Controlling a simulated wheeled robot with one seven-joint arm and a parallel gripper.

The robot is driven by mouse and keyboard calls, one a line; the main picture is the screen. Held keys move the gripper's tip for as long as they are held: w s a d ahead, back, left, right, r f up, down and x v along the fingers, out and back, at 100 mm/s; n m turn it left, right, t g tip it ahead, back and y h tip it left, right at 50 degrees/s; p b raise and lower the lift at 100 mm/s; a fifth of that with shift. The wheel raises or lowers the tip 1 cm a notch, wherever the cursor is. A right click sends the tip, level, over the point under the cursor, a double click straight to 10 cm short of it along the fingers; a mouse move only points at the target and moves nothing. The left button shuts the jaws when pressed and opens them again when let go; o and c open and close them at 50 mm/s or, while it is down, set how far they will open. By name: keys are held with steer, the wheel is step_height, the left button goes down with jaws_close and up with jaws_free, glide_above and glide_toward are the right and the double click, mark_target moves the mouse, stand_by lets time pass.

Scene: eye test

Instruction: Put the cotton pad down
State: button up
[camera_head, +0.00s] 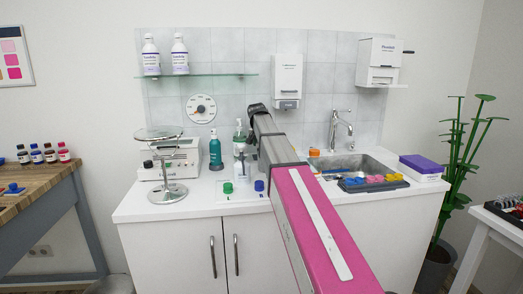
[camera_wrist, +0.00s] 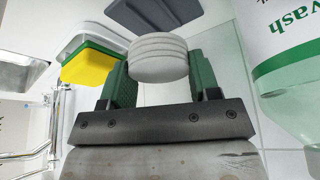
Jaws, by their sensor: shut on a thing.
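In the wrist view, my gripper (camera_wrist: 158,72) has its two green fingers on either side of a round, ridged, off-white thing (camera_wrist: 158,58), which looks like the cotton pad or a small stack of pads. It is shut on it, near the fingertips. What lies directly beneath the pad is hard to tell. In the head view, my arm reaches over the white counter (camera_head: 130,209) towards the tiled wall; the fingers and the pad are hidden behind it.
A large wash bottle (camera_wrist: 290,60) stands close at right in the wrist view. A yellow-green sponge (camera_wrist: 90,64) lies at left in a pale dish. The head view shows a sink (camera_head: 345,165), a teal bottle (camera_head: 215,152) and a round glass stand (camera_head: 166,196).

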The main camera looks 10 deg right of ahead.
steer(key=shift+f, duration=1.55)
steer(key=shift+f, duration=0.35)
steer(key=o, duration=0.9)
steer(key=shift+r, duration=0.3)
steer(key=v, duration=1.2)
